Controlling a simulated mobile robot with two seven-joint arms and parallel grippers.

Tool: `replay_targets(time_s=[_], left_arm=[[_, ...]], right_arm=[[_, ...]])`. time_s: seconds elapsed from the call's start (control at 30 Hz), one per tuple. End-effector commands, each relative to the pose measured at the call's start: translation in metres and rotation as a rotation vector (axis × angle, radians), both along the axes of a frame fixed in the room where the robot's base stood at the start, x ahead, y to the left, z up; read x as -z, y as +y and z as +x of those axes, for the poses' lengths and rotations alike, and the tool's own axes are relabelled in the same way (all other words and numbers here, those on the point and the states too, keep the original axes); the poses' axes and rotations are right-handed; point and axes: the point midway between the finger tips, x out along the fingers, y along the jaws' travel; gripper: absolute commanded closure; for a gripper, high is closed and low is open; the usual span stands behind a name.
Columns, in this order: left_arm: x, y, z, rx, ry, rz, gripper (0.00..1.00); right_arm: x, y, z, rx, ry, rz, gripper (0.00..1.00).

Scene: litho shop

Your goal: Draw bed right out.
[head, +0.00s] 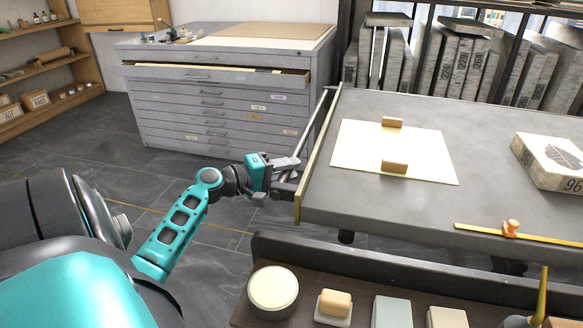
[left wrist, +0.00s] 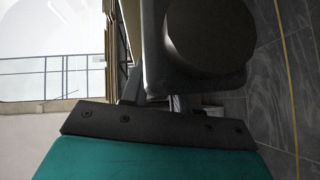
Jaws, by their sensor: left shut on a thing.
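The bed (head: 470,115) is a broad grey flat slab on the right of the head view, with a brass-coloured edge strip (head: 318,148) along its left end. A cream sheet (head: 350,160) with two small wooden blocks lies on it. My left gripper (head: 290,178) is at the bed's left end, shut on a dark handle there; its fingertips are partly hidden. In the left wrist view, a dark round grip end (left wrist: 212,35) fills the upper middle, close to the gripper. My right gripper is not seen.
A stone block (head: 552,165) and an orange-knobbed brass strip (head: 510,229) lie on the bed's right part. A front shelf holds a round tin (head: 273,289) and several blocks. A grey drawer cabinet (head: 215,120) stands behind, one drawer partly open. Floor left of the bed is clear.

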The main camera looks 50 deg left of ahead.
Motion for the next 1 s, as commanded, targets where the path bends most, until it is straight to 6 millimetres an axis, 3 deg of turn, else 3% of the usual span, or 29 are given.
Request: replay_targets(time_s=[0.23, 0.27, 0.47, 0.77, 1.0], left_arm=[[0.000, 0.003, -0.001, -0.006, 0.003, 0.003, 1.00], [0.000, 0.004, -0.001, -0.007, 0.002, 0.004, 0.69], [0.000, 0.003, -0.001, -0.006, 0.002, 0.002, 0.51], [-0.001, 0.003, -0.004, -0.004, 0.001, 0.001, 0.51], [-0.006, 0.011, -0.042, -0.007, 0.004, 0.001, 0.51]], right_arm=[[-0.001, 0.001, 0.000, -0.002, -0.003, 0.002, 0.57], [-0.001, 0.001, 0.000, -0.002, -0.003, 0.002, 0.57], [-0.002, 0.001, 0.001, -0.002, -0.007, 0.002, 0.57], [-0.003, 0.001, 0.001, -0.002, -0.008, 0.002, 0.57], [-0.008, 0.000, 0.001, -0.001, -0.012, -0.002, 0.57]])
